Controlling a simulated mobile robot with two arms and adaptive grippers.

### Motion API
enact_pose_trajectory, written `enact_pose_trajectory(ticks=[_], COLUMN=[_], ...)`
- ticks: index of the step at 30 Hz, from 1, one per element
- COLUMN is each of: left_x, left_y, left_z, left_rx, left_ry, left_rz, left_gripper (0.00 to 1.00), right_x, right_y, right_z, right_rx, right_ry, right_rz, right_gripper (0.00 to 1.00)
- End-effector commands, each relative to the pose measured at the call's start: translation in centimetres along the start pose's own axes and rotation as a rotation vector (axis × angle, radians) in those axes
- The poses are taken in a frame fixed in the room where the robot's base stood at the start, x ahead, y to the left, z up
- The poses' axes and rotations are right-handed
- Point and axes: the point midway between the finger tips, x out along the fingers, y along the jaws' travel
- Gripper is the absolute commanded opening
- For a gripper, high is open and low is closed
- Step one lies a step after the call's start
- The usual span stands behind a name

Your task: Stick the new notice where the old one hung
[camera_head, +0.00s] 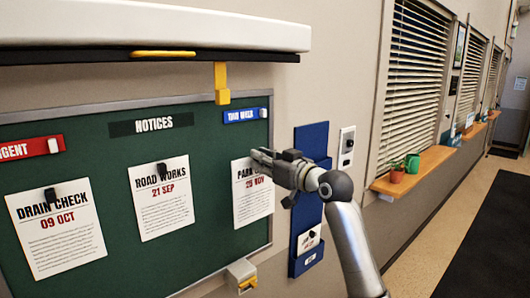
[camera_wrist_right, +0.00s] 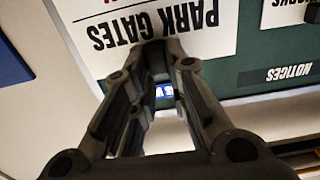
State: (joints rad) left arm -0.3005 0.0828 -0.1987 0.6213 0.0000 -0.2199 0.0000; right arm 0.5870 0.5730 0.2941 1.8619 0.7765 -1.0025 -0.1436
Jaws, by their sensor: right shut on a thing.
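The Park Gates notice (camera_head: 245,205), a white sheet with a red date, is upright at the right part of the green board (camera_head: 120,240), below the blue This Week label (camera_head: 246,115). My right gripper (camera_head: 262,160) is shut at its top edge. The sheet also shows upside down in the wrist view (camera_wrist_right: 195,28), with the fingertips (camera_wrist_right: 160,50) over its top edge. The fingers hide what they grip there and part of the heading. I cannot tell whether the sheet touches the board. My left gripper is not in view.
Road Works (camera_head: 161,205) and Drain Check (camera_head: 60,240) notices hang to the left with black clips. A blue wall rack (camera_head: 310,150) holds a paper low down. A yellow hook (camera_head: 221,85) hangs above the board; a grey box (camera_head: 241,275) is at its lower edge.

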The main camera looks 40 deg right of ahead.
Motion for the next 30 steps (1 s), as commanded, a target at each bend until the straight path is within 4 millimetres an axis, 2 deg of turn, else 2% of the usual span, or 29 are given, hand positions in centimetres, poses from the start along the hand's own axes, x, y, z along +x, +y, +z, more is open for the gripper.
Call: enact_pose_trajectory(ticks=[3, 8, 21, 30], left_x=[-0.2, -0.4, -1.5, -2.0], left_y=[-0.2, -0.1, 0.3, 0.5], left_z=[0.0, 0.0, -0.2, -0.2], left_rx=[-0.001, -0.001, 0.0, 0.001], left_ry=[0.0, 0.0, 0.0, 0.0], left_rz=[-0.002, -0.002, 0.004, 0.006], left_gripper=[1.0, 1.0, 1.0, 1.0], right_x=[-0.1, 0.8, 5.8, 7.8], right_y=[0.6, 0.7, 0.5, 0.6], right_z=[-1.1, -1.2, -1.2, -1.2], right_rx=[0.001, 0.004, 0.004, 0.0], right_ry=[-0.001, -0.002, 0.0, -0.001], right_rz=[0.001, 0.0, -0.001, 0.001], right_gripper=[0.0, 0.0, 0.0, 0.0])
